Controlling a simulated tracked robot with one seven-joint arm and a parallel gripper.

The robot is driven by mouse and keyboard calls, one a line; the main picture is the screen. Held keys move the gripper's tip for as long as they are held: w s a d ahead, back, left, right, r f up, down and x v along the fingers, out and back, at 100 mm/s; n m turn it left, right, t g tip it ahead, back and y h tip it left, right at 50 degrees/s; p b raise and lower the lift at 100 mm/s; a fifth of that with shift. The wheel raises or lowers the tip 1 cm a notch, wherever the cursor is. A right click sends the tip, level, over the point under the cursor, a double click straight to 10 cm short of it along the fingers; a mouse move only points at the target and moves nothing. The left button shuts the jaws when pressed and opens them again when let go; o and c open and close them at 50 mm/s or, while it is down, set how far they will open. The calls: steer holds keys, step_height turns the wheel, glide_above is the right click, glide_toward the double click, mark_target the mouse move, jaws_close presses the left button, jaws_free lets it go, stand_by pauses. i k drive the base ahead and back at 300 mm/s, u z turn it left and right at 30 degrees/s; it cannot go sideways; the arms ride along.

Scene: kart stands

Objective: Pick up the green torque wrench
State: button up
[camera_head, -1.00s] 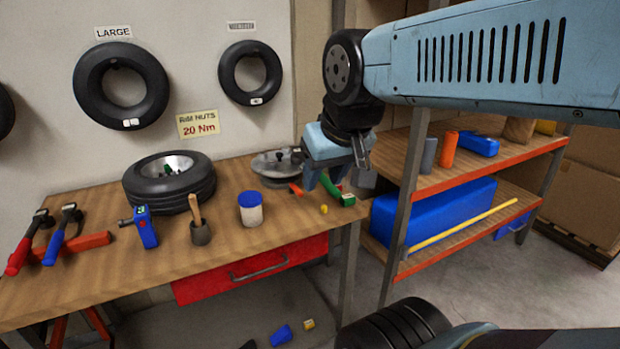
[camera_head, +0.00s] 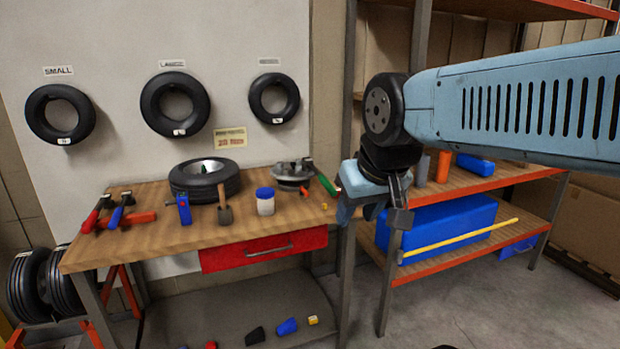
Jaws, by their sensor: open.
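The green torque wrench (camera_head: 327,185) lies at the right end of the wooden workbench (camera_head: 150,235), near the edge. Only a small green length of it shows clearly. My gripper (camera_head: 372,214) is open and empty. In the picture it is just right of the wrench, past the bench's right end and in front of the shelf rack. The gap in depth between them is hard to judge.
Near the wrench are a metal disc part (camera_head: 292,180) and a white jar with a blue lid (camera_head: 265,203). A tyre (camera_head: 204,180) lies further left. The shelf rack's post (camera_head: 387,285) stands right of the bench. Small blocks lie below the bench.

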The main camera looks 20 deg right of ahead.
mark_target(308, 165)
steer(key=z, duration=0.4)
steer(key=i, duration=0.75)
steer(key=z, duration=0.7)
steer(key=i, duration=0.8)
steer(key=u, duration=0.1)
